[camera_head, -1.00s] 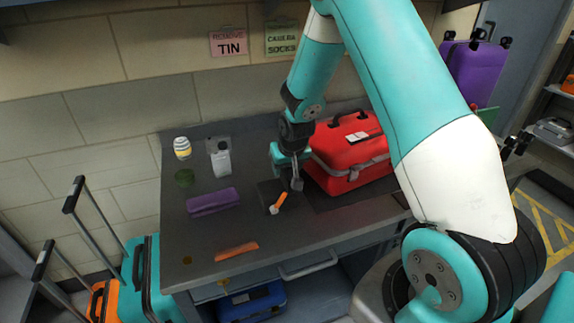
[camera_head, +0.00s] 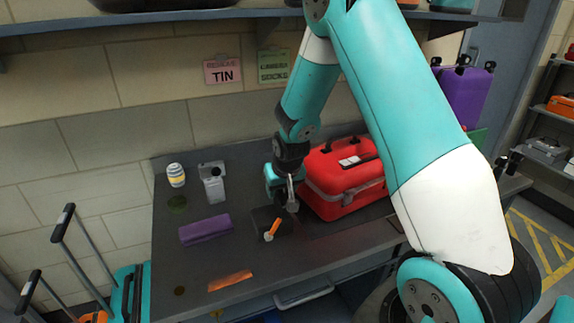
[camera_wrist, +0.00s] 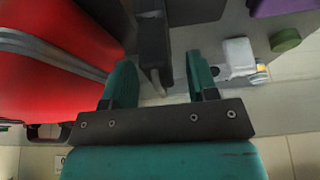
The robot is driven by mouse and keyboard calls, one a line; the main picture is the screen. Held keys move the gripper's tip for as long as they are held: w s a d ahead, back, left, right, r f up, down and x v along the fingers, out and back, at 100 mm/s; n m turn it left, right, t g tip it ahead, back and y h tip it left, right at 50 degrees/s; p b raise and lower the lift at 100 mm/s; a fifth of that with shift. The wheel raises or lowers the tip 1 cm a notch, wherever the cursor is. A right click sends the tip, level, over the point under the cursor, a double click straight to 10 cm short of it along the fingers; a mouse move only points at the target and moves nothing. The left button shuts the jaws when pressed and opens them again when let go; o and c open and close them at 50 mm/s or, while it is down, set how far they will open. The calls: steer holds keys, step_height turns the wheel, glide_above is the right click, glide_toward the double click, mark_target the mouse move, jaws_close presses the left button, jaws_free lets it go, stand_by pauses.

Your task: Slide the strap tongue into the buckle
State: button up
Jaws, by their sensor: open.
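A red case (camera_head: 345,178) stands on the grey workbench, with a grey strap (camera_head: 335,201) around its lower side. My gripper (camera_head: 283,192) is close to the left end of the case, pointing down. In the wrist view my gripper (camera_wrist: 160,68) has its two teal fingers apart. The red case (camera_wrist: 45,80) and its grey strap (camera_wrist: 62,47) lie left of the fingers. A dark upright piece (camera_wrist: 154,42) with a pale lower tip shows between and beyond the fingers; I cannot tell whether it is the strap tongue. I cannot make out the buckle.
An orange-handled tool (camera_head: 272,230) lies on a dark patch in front of my gripper.

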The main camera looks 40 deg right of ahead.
steer(key=b+v, duration=0.1)
steer(key=v, duration=1.4)
steer(key=shift+s, duration=0.15)
